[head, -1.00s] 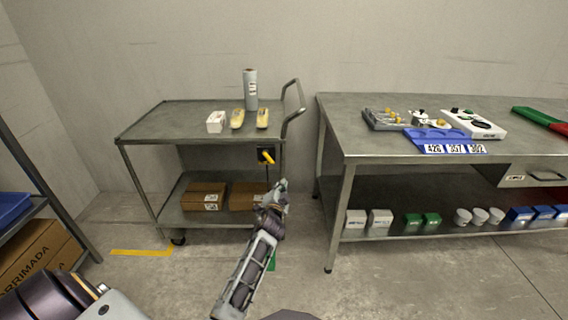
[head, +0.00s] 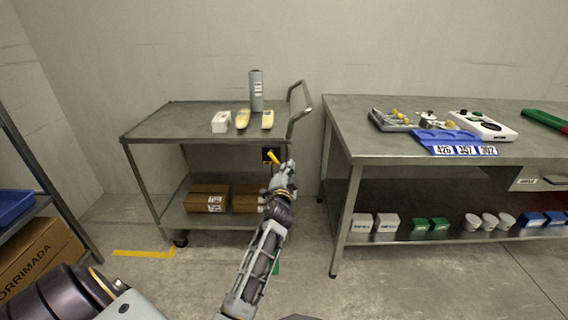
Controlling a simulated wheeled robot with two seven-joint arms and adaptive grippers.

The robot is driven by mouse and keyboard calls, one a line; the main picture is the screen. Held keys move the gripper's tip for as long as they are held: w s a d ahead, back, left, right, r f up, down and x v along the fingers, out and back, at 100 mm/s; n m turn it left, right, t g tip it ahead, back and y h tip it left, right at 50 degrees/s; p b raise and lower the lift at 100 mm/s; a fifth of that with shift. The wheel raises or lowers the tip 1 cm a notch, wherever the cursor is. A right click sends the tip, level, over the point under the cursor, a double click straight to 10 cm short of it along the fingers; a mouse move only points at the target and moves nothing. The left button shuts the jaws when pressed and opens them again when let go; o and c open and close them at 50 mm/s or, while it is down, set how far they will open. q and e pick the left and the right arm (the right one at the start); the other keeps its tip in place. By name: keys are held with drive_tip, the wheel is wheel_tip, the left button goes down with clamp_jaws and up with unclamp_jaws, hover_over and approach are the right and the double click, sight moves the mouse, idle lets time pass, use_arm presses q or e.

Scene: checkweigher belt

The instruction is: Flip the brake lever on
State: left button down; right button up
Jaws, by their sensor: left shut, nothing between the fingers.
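The brake lever (head: 272,156) is a short yellow handle on a black plate at the front right of the grey metal cart (head: 165,122). It slants from upper left down to lower right. My left gripper (head: 289,166) is shut and empty, just right of and below the lever's lower end in the picture. I cannot tell whether they touch. My left forearm and the gripper hide part of the plate's lower side. My right gripper is out of view.
The cart carries a grey cylinder (head: 256,90), a white box (head: 221,121) and two yellow items on top, with cardboard boxes (head: 207,198) below. A metal table (head: 350,120) stands to the right. A shelf rack (head: 40,160) is at the left edge.

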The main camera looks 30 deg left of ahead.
sight(273, 156)
use_arm(q)
drive_tip(key=shift+w, duration=0.15)
drive_tip(key=w+a+f+b, duration=0.1)
drive_tip(key=w+a+b, duration=0.2)
drive_tip(key=w+a, duration=0.3)
drive_tip(key=shift+w+a+f, duration=0.15)
drive_tip(key=shift+a+f, duration=0.05)
drive_tip(key=shift+a, duration=0.05)
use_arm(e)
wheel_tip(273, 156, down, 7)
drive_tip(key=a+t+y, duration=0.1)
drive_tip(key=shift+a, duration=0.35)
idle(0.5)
